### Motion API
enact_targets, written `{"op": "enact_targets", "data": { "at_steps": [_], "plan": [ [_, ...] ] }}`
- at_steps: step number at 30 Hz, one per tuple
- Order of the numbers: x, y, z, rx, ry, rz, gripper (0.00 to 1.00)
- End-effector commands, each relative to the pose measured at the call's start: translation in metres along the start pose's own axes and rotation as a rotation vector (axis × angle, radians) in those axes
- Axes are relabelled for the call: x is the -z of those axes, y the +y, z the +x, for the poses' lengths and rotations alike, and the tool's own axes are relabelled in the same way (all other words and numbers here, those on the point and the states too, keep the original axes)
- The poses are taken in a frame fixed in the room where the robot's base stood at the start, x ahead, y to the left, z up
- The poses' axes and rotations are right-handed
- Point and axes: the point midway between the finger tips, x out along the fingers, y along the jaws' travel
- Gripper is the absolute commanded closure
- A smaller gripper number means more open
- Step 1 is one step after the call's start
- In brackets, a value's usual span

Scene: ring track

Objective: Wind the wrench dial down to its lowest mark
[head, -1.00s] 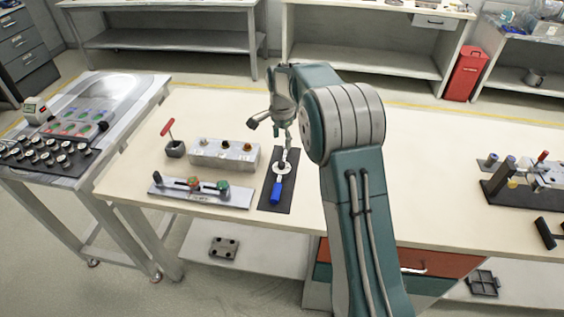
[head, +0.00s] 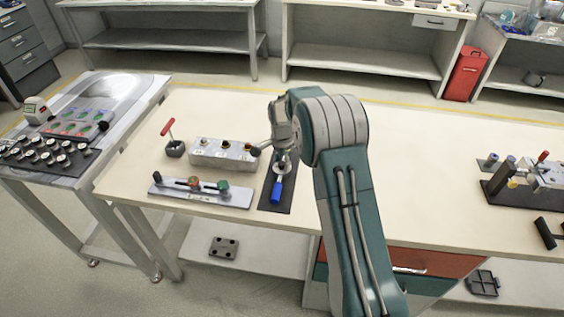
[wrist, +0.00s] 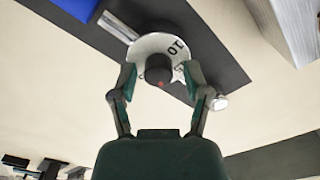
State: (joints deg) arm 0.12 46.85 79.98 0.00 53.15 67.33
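The wrench, with a blue handle (head: 276,191), lies on a black mat (head: 266,201) on the cream table. Its white dial (wrist: 150,43) shows in the wrist view with the mark 10 and part of another mark. A dark round knob (wrist: 158,66) with a small red spot stands at the dial's middle. My gripper (wrist: 160,77) is open, with one finger on each side of the knob; gaps seem to show between fingers and knob. In the head view my gripper (head: 284,151) is over the dial and hides part of it.
A grey block with several sockets (head: 222,152) stands just left of the wrench. A fixture (head: 520,178) stands far right. The table right of my arm is mostly bare.

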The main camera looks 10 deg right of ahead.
Motion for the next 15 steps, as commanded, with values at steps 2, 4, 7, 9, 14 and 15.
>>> {"op": "enact_targets", "data": {
  "at_steps": [2, 4, 7, 9, 14, 15],
  "plan": [
    [0.0001, -0.0001, -0.0003, 0.000, 0.000, 0.000, 0.89],
    [0.0002, -0.0001, -0.0002, 0.000, 0.000, 0.000, 1.00],
    [0.0002, -0.0002, -0.0001, 0.000, 0.000, 0.000, 1.00],
    [0.0002, -0.0002, 0.0000, 0.000, 0.000, -0.001, 1.00],
    [0.0003, -0.0001, 0.0002, 0.000, 0.000, -0.018, 1.00],
    [0.0003, -0.0002, 0.0003, 0.000, 0.000, -0.029, 1.00]
  ]
}}
